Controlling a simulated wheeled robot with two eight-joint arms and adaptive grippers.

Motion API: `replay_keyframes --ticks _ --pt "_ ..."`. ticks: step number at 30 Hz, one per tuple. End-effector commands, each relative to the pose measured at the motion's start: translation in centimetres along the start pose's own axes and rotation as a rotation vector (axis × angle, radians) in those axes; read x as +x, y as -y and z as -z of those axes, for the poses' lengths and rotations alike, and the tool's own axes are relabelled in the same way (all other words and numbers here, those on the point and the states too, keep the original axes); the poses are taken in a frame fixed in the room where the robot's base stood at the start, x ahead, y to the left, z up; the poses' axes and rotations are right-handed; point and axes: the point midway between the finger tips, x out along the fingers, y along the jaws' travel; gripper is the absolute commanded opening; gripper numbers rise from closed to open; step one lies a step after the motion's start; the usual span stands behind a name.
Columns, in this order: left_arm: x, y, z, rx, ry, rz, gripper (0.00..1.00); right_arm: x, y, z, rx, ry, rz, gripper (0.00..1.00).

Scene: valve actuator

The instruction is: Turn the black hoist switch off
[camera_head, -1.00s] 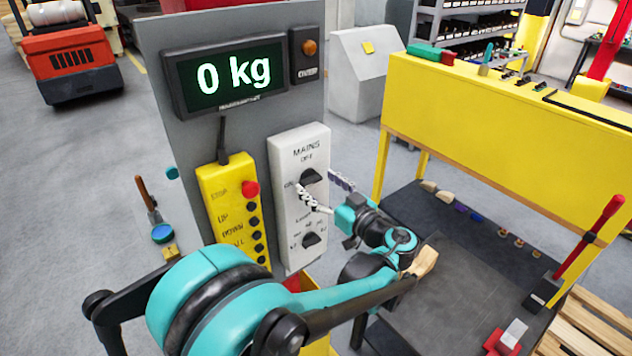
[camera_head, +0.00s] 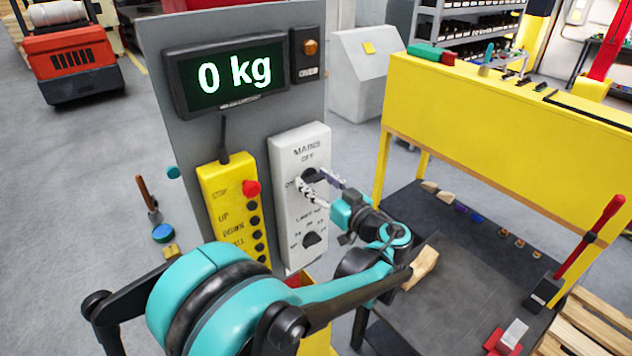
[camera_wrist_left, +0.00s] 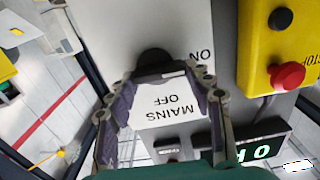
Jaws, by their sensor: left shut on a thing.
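The white switch box (camera_head: 290,150) is on the grey panel, with a MAINS label and OFF and ON marks. The upper black knob, the hoist switch (camera_head: 309,174), is under the OFF mark and partly hidden by my fingers. It also shows in the left wrist view (camera_wrist_left: 154,57), where the picture is upside down. My left gripper (camera_head: 320,183) has one finger on each side of this knob and is shut on it. I cannot tell which mark the knob points at. A second black knob (camera_head: 312,240) is lower on the box. My right gripper is not in view.
A yellow pendant (camera_head: 232,210) with a red stop button (camera_head: 251,188) hangs left of the box. A display (camera_head: 232,76) above reads 0 kg. A yellow bench (camera_head: 480,110) stands to the right, with a dark table (camera_head: 470,290) before it.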

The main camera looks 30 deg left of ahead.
Motion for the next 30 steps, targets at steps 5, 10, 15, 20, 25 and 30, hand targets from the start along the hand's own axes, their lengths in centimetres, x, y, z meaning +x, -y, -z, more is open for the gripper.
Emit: replay_keyframes --ticks 5,10,15,20,25,30 --pt "0.00 -0.07 0.04 0.088 -0.001 0.000 0.23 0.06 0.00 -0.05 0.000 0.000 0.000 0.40" --pt "0.00 -0.17 0.07 0.224 -0.001 0.000 0.23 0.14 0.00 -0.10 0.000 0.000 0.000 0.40" --pt "0.00 -0.29 0.09 0.385 -0.001 0.000 0.23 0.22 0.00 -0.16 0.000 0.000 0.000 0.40" --pt "0.00 -0.42 0.10 0.537 -0.001 0.000 0.23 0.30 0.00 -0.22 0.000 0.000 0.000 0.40" --pt "0.00 -0.55 0.10 0.699 -0.001 0.000 0.23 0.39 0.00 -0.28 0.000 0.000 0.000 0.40" --pt "0.00 -0.68 0.07 0.861 -0.001 0.000 0.23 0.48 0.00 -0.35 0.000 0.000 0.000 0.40"
